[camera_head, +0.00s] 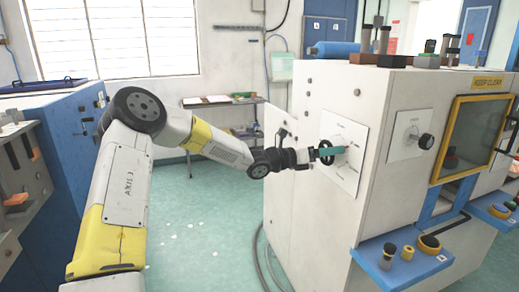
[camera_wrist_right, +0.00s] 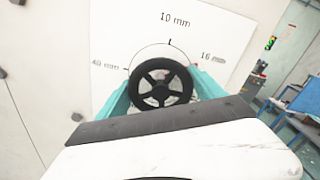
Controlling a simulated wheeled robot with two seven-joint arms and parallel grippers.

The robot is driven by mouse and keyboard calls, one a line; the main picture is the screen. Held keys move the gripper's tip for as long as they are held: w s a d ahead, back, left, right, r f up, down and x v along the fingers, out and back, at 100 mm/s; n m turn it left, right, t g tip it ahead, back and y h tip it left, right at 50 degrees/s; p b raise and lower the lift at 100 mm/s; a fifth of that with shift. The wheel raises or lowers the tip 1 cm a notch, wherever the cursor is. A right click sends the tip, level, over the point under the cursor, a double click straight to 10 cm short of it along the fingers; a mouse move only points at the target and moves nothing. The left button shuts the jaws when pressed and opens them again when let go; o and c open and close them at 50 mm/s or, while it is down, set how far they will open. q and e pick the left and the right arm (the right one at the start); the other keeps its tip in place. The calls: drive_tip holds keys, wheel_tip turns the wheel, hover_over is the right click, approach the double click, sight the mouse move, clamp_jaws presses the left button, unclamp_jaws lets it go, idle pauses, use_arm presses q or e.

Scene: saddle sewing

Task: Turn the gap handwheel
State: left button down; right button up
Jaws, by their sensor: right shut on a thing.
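The black spoked handwheel (camera_head: 326,153) is on a white dial plate (camera_head: 346,135) on the side of the pale machine cabinet. In the right wrist view the handwheel (camera_wrist_right: 160,84) faces me, with marks of 40 mm at left, 10 mm at top and 16 mm at right. My right gripper (camera_head: 328,152) is shut on the handwheel. Its teal fingers lie on either side of the rim in the right wrist view. The wheel's lower edge is partly hidden by my gripper's body. My left gripper is not in view.
A second black knob (camera_head: 426,141) on its own plate is to the right, beside a yellow-framed window (camera_head: 475,135). Blue shelves (camera_head: 402,268) jut out below. A blue cabinet (camera_head: 70,150) stands at left. Open green floor (camera_head: 205,225) lies between.

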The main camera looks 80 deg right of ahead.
drive_tip(key=shift+f, duration=0.1)
drive_tip(key=o, duration=1.4)
drive_tip(key=shift+c, duration=0.2)
drive_tip(key=shift+w, duration=0.1)
drive_tip(key=v, duration=0.7)
drive_tip(key=shift+w+a, duration=0.25)
drive_tip(key=shift+w, duration=0.05)
drive_tip(key=shift+w, duration=0.1)
